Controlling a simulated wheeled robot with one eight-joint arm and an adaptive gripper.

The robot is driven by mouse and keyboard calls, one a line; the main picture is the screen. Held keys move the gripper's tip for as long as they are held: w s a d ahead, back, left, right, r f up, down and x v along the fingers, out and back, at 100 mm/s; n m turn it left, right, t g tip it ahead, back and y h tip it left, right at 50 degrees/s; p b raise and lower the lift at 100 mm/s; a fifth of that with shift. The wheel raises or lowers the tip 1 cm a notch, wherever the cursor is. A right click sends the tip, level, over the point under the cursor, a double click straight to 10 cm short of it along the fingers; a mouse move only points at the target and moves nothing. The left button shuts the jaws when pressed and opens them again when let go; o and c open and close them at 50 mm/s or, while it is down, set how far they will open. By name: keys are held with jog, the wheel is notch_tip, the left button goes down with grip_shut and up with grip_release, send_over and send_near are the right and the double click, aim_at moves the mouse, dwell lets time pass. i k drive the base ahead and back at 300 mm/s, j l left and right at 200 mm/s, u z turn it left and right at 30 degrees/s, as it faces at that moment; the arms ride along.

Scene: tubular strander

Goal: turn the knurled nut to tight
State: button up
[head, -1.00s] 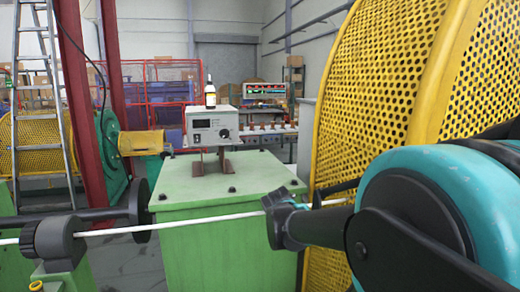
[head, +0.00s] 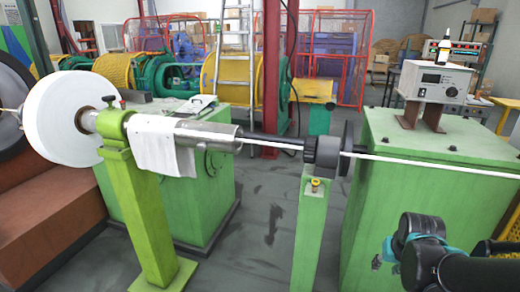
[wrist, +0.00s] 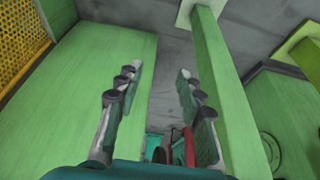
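A dark ribbed collar (head: 327,152) sits on the rod at the top of a green post, and looks like the knurled nut. A small brass-coloured knob (head: 315,184) is on the post just below it. I cannot tell for sure which of the two is the knurled nut. My gripper (wrist: 158,72) is open and empty in the wrist view, with its two fingers apart over the grey floor. Neither the collar nor the knob can be made out there. In the head view, only dark and teal parts of my arm show at the bottom right, apart from the post.
A white line (head: 440,166) runs right from the collar past a green cabinet (head: 400,190). A white reel (head: 62,118), a lime stand (head: 140,215) and a draped cloth (head: 160,145) are at left. A control box (head: 435,82) stands on the cabinet. Floor (head: 265,225) between stands is clear.

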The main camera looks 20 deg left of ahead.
aim_at(310, 147)
jog(key=k+j, duration=0.1)
jog(key=j, duration=0.3)
jog(key=k+j, duration=0.15)
jog(key=j, duration=0.3)
jog(key=k+j, duration=0.1)
jog(key=j, duration=0.3)
jog(key=l, duration=0.15)
